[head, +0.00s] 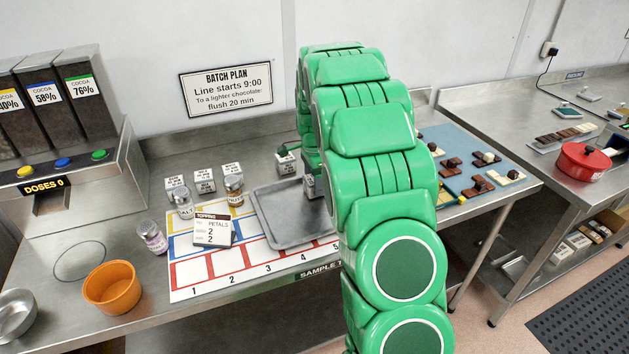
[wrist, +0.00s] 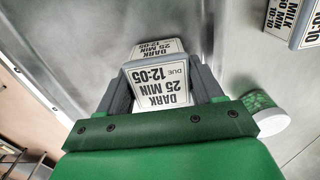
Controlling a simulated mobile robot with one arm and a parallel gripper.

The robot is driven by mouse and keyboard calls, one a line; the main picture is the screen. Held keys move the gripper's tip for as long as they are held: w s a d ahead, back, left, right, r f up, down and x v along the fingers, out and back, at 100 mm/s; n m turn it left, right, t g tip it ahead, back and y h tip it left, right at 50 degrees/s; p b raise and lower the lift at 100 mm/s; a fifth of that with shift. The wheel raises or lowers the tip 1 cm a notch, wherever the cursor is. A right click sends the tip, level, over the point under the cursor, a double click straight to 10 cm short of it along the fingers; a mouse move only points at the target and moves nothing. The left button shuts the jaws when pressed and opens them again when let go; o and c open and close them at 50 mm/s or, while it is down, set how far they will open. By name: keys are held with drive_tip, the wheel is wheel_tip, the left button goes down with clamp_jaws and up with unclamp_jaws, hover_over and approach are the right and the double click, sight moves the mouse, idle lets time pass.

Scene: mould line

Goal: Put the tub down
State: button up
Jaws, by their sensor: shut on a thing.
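My gripper (wrist: 162,92) is shut on a small box-shaped tub (wrist: 165,88) in the wrist view. The tub has a light body, and two visible faces carry the label "DARK 25 MIN DUE 12:05". A grey finger lies along each side of it. Bare steel shows behind the tub; I cannot tell whether its base touches the surface. In the head view my green arm covers most of the gripper and the tub, around the right edge of the grey tray.
The grey tray (head: 272,228) lies on the numbered sheet (head: 190,270). Similar labelled boxes (head: 205,181) stand along the back, with jars (head: 184,203) before them. A green-and-white round container (wrist: 264,108) is close to the right finger. An orange bowl (head: 112,288) stands front left.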

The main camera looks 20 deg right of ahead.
drive_tip(key=shift+f, duration=0.1)
drive_tip(key=o, duration=1.1)
wheel_tip(320, 180, up, 12)
drive_tip(key=f, duration=0.1)
drive_tip(key=s+a+r+n, duration=0.4)
drive_tip(key=s+a+r, duration=0.1)
drive_tip(key=s, duration=0.5)
drive_tip(key=s+a+n, duration=0.3)
drive_tip(key=s+n, duration=0.1)
drive_tip(key=s, duration=0.8)
drive_tip(key=s+a+f+n+g, duration=0.1)
drive_tip(key=s+a+n, duration=0.2)
drive_tip(key=s, duration=0.9)
drive_tip(key=s+a+n, duration=0.3)
drive_tip(key=s+n, duration=0.4)
drive_tip(key=s, duration=0.6)
drive_tip(key=shift+a+f+g, duration=0.3)
drive_tip(key=shift+f+g, duration=0.1)
